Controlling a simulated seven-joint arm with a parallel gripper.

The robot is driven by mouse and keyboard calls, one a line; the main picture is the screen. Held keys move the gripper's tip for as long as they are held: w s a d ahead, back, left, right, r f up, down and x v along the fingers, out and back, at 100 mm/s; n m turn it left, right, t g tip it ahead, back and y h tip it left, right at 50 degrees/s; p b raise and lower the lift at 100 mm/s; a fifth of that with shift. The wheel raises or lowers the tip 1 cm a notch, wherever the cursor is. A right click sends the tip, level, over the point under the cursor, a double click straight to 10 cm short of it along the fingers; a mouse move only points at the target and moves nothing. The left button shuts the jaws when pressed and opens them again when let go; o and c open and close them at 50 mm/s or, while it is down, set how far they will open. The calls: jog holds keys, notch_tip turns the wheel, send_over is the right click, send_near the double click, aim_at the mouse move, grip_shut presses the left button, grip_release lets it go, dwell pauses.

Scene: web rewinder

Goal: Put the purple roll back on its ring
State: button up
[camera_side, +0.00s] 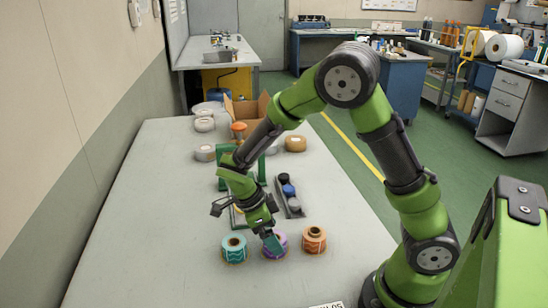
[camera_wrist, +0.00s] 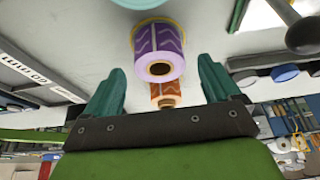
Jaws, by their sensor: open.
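The purple roll (camera_side: 281,241) stands upright on the table between the teal roll (camera_side: 234,248) and the orange roll (camera_side: 313,239). In the wrist view the purple roll (camera_wrist: 158,42) shows pale wavy lines, with a yellow ring (camera_wrist: 150,22) showing around its base end. I cannot tell whether it is fully seated on that ring. My gripper (camera_side: 272,241) is at the purple roll in the side view and hides part of it. In the wrist view my gripper (camera_wrist: 161,88) is open, its teal fingers apart, with the purple roll ahead between them.
Behind my gripper stand a green frame (camera_side: 222,165) and a dark tray (camera_side: 289,197) with blue and dark round pieces. Grey and tan rolls and a cardboard box (camera_side: 246,108) are farther back. The table's left and front left are clear.

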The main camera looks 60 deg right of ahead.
jog(key=v, duration=0.8)
jog(key=s+r+n+t+y, duration=0.2)
jog(key=s+r+n+t, duration=0.3)
jog(key=n, duration=0.6)
jog(key=s+r+n+t+y, duration=0.3)
jog(key=s+r+n+t, duration=0.2)
jog(key=r+n, duration=0.3)
jog(key=n, duration=0.4)
jog(key=shift+s+a, duration=0.35)
jog(key=shift+s, duration=0.05)
jog(key=shift+r, duration=0.1)
